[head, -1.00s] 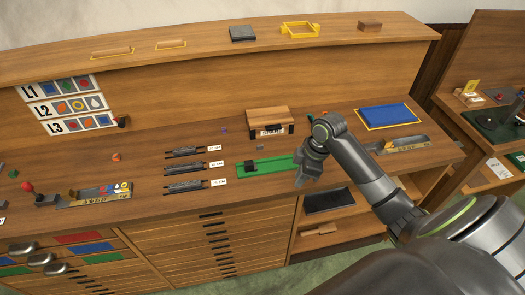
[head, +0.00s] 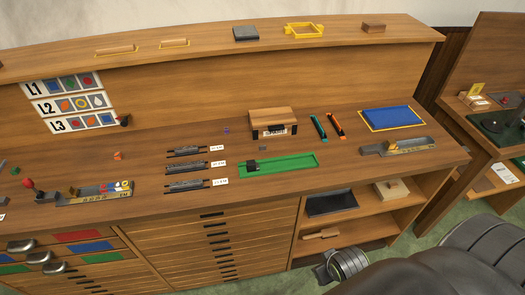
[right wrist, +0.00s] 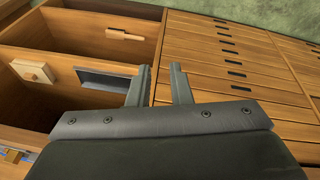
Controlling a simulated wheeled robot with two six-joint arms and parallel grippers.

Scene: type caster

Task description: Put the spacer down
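I cannot pick out a spacer for certain. A small grey block (head: 263,148) lies on the bench just below the wooden box. A black block (head: 253,166) sits at the left end of the green tray (head: 290,167). My right gripper (right wrist: 160,84) is open in the right wrist view, with nothing between its fingers. It is low in front of the bench, facing the drawers and open shelves. In the head view only my right arm shows at the bottom right; its fingertips cannot be made out. My left gripper is in neither view.
A wooden box (head: 272,121), two pens (head: 328,126) and a blue mat (head: 391,117) are on the bench. Three dark racks (head: 187,168) lie left of the green tray. The shelves hold a dark tray (head: 332,203) and a wooden block (head: 391,190). The bench front is clear.

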